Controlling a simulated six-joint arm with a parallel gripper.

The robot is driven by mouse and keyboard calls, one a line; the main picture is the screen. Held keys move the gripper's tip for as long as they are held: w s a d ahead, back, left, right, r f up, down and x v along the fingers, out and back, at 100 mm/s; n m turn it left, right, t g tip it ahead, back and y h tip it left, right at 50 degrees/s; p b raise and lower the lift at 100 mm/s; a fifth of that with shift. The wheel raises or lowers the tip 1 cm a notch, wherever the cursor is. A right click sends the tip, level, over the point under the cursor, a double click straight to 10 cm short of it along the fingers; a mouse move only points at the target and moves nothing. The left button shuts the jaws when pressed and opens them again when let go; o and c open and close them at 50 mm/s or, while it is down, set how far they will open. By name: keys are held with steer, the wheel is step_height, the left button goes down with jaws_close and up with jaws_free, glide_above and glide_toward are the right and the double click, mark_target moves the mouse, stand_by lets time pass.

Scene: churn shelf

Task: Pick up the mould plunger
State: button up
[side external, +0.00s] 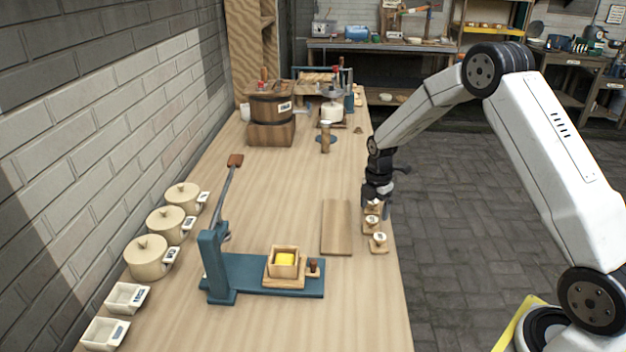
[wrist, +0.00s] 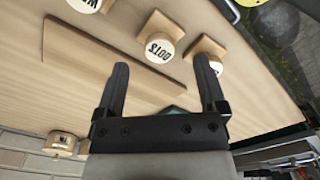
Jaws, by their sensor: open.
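My gripper (side external: 375,203) is open and empty, low over the table's right edge at the far end of a row of wooden stamps. In the wrist view the two dark fingers (wrist: 162,80) stand apart, with a stamp labelled DOTS (wrist: 159,48) beyond the gap between them. Each stamp has a square wooden base and a pale round top; the nearest in the side view (side external: 379,243) is clear of my gripper. A small wooden peg (side external: 313,268) stands beside the wooden mould (side external: 284,264) holding yellow butter. I cannot tell which wooden piece is the mould plunger.
A flat wooden board (side external: 337,228) lies left of the stamps. A blue lever press (side external: 238,272) carries the mould. Lidded pots (side external: 150,258) and white trays (side external: 104,333) line the wall. A turned wooden piece (side external: 325,138) stands farther back, near a churn (side external: 270,106).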

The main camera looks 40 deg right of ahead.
mark_target(372, 219)
steer(key=shift+a+f, duration=0.15)
steer(key=shift+f, duration=2.25)
jaws_close()
